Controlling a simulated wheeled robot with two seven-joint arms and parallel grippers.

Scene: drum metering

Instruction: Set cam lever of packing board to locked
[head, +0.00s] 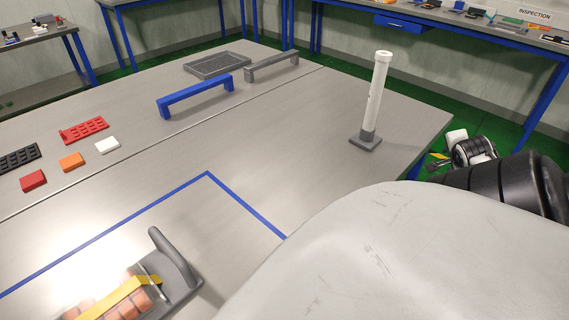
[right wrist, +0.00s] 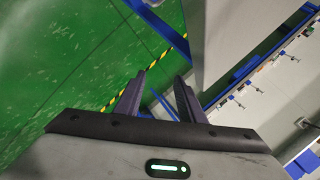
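The packing board (head: 186,284) is at the bottom left of the head view, cut off by the lower edge. It is a grey plate with pinkish-brown rolls (head: 128,308) on it and a yellow strap (head: 120,296) across them. A grey rounded bar (head: 168,252), which looks like the cam lever, rises at a slant from its far end. I cannot tell whether it is locked. My right gripper (right wrist: 160,80) is open and empty in the right wrist view, over the green floor and away from the board. My left gripper is not in view.
A white post (head: 376,95) stands on a grey base near the table's right edge. Blue (head: 195,95) and grey (head: 272,66) handles, a grey tray (head: 217,64) and red, orange and white blocks lie farther back. Blue tape (head: 120,222) borders the board's area. The table between is clear.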

